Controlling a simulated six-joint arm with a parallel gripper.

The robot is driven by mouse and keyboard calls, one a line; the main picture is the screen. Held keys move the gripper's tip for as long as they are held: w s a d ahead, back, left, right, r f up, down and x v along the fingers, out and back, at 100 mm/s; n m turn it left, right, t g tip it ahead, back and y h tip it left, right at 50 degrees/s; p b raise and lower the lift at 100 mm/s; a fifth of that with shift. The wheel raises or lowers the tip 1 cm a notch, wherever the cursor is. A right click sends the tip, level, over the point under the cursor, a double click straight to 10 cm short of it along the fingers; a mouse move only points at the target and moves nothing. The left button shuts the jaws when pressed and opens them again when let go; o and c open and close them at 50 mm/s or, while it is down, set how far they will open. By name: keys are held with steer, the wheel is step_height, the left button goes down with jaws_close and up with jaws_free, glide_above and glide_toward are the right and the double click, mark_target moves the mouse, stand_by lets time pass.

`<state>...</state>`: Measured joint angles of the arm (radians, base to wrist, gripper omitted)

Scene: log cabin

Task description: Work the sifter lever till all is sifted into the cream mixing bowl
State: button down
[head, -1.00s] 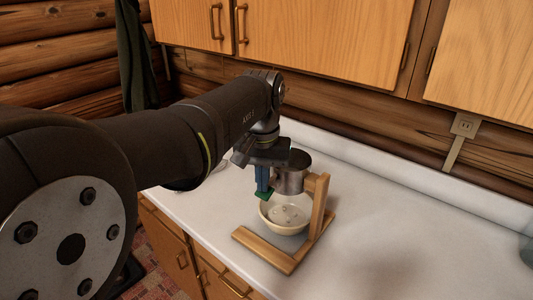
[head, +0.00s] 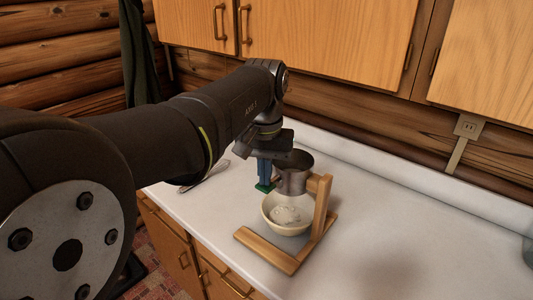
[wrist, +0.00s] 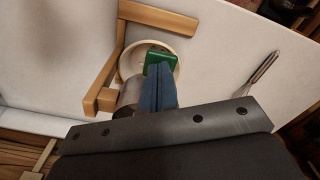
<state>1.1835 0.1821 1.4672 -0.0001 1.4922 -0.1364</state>
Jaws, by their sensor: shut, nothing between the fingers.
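The metal sifter cup (head: 293,180) is held by a wooden stand (head: 321,215) above the cream mixing bowl (head: 273,223). White powder (head: 288,214) lies in the bowl; the inside of the cup looks dark and its contents cannot be made out. My gripper (head: 264,180) has blue fingers, shut, pointing down close beside the cup's left side. A green piece (head: 265,187), perhaps the lever's end, is at the fingertips; whether they touch it is unclear. In the wrist view the green piece (wrist: 160,58) sits over the bowl (wrist: 128,62), in front of the blue fingers.
A whisk-like metal utensil (wrist: 261,72) lies on the white counter (head: 400,235), apart from the stand; my arm partly covers it in the head view. The counter right of the stand is clear. Wooden cupboards (head: 320,40) hang above the back wall.

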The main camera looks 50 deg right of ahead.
steer(key=shift+f, duration=0.95)
steer(key=shift+r, duration=1)
steer(key=shift+f, duration=0.2)
steer(key=shift+f, duration=0.8)
steer(key=shift+r, duration=1)
